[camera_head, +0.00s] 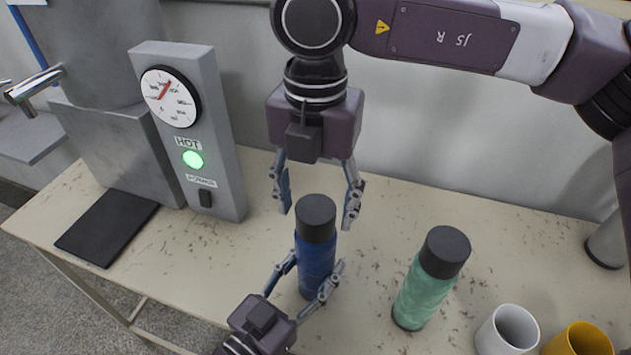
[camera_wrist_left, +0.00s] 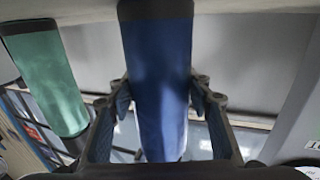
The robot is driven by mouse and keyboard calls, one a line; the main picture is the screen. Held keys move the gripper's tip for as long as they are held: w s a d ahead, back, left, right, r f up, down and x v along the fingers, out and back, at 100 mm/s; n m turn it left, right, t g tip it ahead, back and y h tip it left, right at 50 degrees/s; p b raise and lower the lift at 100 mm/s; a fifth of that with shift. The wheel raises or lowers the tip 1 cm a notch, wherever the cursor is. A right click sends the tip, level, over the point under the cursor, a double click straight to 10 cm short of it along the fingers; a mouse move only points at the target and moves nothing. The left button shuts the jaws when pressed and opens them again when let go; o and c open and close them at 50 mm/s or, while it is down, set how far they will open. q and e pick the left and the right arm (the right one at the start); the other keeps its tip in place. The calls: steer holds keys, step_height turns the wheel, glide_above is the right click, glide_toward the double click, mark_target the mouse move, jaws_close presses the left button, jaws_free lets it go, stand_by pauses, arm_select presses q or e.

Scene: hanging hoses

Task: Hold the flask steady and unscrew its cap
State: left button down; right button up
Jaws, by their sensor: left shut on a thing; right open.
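A blue flask (camera_head: 316,262) with a dark grey cap (camera_head: 316,217) stands upright on the table. My left gripper (camera_head: 312,279) is shut around the flask's lower body; the left wrist view shows its fingers on both sides of the blue flask (camera_wrist_left: 158,85). My right gripper (camera_head: 318,208) points down from above and is open, its fingers on either side of the cap with visible gaps. The flask's far side is hidden. A green flask (camera_head: 424,292) with a dark cap (camera_head: 445,251) stands apart to the right; it also shows in the left wrist view (camera_wrist_left: 48,80).
The pale speckled table (camera_head: 225,270) has bare room left of the flask. A grey machine with a dial (camera_head: 170,97) and a green light stands at the left, with a black mat (camera_head: 107,229) before it. A white mug (camera_head: 507,330) and yellow mug (camera_head: 580,340) stand front right.

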steer(key=shift+f, duration=1.1)
